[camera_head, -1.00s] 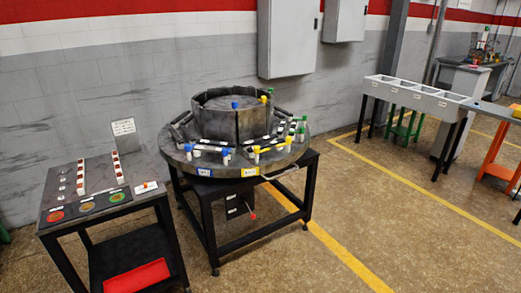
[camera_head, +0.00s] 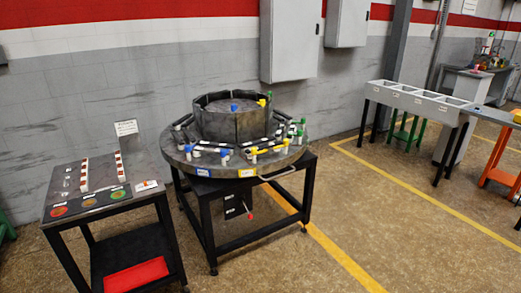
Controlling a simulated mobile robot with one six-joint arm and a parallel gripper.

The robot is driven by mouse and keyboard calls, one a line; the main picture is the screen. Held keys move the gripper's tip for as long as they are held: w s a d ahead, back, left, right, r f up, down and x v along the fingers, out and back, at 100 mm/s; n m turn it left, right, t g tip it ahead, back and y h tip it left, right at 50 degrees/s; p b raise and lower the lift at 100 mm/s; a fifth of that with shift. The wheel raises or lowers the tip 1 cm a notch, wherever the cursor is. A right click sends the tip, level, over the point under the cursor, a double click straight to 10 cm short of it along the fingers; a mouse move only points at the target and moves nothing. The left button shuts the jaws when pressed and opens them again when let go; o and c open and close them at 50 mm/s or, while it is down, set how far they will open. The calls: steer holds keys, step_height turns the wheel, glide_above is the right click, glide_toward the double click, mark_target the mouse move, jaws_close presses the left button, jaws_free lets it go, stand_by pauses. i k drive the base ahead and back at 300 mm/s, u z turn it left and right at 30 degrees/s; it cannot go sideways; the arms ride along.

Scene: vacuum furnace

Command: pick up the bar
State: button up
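My gripper is not in view. Several bar-like pieces lie on the round grey table (camera_head: 180,164), around its raised drum (camera_head: 222,122). A blue piece (camera_head: 208,149) rests at the front left of the ring. A yellow piece (camera_head: 267,149) rests at the front, and green pieces (camera_head: 299,133) are at the right. Each is near small white posts. Dark and white strips also lie on the ring. I cannot tell which of these is the bar. Two pale strips with reddish pieces (camera_head: 84,175) lie on the left table.
The left table (camera_head: 141,197) bears red, orange and green discs and a sign (camera_head: 126,128); a red tray (camera_head: 136,274) is on its lower shelf. A bench with grey bins (camera_head: 417,101) stands at the right. Open floor with yellow lines (camera_head: 345,260) lies between.

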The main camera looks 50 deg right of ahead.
mark_target(279, 142)
steer(key=z, duration=0.1)
steer(key=i, duration=0.9)
steer(key=u, duration=0.05)
